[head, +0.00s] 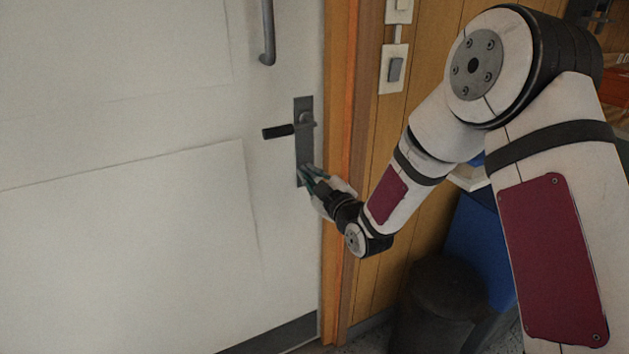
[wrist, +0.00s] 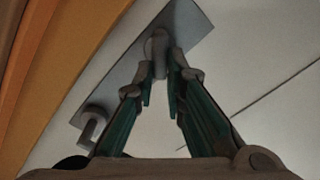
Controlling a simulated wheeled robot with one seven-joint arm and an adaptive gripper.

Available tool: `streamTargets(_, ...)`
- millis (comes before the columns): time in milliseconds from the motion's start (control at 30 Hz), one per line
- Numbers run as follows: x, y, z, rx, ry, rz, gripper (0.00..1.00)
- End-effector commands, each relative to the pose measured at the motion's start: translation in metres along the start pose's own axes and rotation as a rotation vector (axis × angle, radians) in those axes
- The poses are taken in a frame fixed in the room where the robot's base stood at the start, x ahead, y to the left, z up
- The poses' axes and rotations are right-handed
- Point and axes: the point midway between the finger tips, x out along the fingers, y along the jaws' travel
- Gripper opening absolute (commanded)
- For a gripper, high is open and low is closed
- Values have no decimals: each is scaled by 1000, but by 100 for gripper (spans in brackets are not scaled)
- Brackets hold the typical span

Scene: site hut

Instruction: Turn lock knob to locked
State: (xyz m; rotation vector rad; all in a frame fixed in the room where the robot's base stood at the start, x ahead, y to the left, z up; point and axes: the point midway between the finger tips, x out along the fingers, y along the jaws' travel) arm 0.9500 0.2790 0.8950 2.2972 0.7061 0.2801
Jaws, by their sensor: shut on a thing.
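The grey lock plate (head: 304,140) is on the white door, near its right edge. A dark lever handle (head: 278,131) sticks out to the left from the plate's upper part and looks level. My gripper (head: 311,174) is at the plate's lower end, below the lever. In the wrist view, the grey lock knob (wrist: 158,48) stands out from the plate (wrist: 192,22), with my green fingers (wrist: 160,78) closed around it. In the head view my fingers hide the knob. I cannot tell which way the knob is turned.
An orange-brown wooden door frame (head: 337,120) runs just right of the plate. A grey pull handle (head: 268,35) is above on the door. A light switch (head: 394,69) is on the wood wall. A dark bin (head: 440,300) stands below my arm.

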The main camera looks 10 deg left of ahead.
Motion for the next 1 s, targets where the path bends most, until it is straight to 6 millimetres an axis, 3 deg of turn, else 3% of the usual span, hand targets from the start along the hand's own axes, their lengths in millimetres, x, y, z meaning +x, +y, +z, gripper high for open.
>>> streamTargets(600, 1, -2, 4, -569, 1, 17, 0)
streamTargets(1000, 0, -1, 5, -784, -5, 18, 0)
